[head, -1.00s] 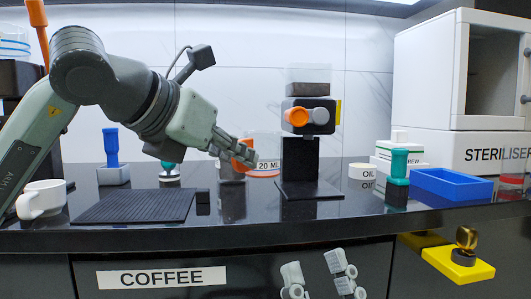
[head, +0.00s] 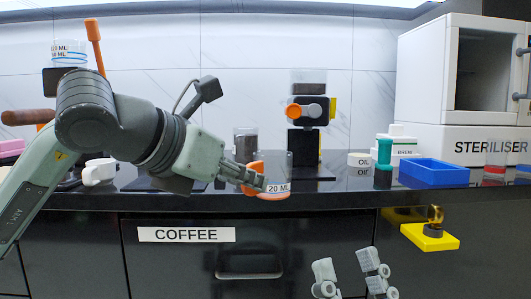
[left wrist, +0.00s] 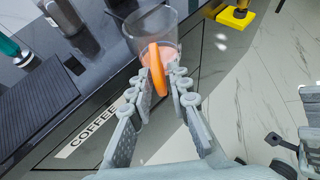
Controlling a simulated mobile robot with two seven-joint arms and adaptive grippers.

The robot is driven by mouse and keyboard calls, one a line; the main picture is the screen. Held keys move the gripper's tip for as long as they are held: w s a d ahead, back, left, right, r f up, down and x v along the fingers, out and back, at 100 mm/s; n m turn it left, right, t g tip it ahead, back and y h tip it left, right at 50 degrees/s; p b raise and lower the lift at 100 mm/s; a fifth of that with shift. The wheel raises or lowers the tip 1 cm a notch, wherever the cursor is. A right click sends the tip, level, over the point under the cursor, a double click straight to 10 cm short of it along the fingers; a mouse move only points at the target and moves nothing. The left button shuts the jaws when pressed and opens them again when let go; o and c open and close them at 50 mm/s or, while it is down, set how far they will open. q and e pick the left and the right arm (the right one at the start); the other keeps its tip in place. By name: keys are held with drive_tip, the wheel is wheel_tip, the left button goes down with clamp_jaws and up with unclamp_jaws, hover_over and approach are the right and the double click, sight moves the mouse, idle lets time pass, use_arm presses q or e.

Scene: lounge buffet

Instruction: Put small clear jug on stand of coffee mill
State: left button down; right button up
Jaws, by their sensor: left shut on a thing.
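My left gripper (head: 258,179) is shut on the orange handle of the small clear jug (head: 277,173), which is labelled 20 ML. The left wrist view shows the jug's clear wall (left wrist: 152,36) and its orange handle (left wrist: 157,70) between the fingertips (left wrist: 162,82). The jug overlaps the counter's front edge there; its exact height is unclear. The coffee mill (head: 308,110), with an orange knob, stands behind and right of the jug. My right gripper (head: 352,285) is low before the cabinet, fingers apart and empty.
A dark-filled container (head: 245,146) stands left of the mill. A white OIL tub (head: 359,165), a green-handled tamper (head: 384,155) and a blue tray (head: 433,173) are to the right. A yellow holder (head: 430,238) juts out from the counter front. A white cup (head: 99,173) stands left.

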use_arm(q)
drive_tip(key=s+a+f+n+y, duration=0.1)
drive_tip(key=s+a+f, duration=0.1)
drive_tip(key=a+f, duration=0.6)
drive_tip(key=s+a+f+n+t, duration=0.1)
drive_tip(key=s+a+f, duration=0.1)
drive_tip(key=a+f, duration=0.7)
wheel_tip(320, 180, down, 5)
drive_tip(key=shift+a+r+t+y, duration=0.2)
drive_tip(key=shift+t+y, duration=0.1)
drive_tip(key=shift+y, duration=0.1)
drive_tip(key=shift+a+f, duration=0.1)
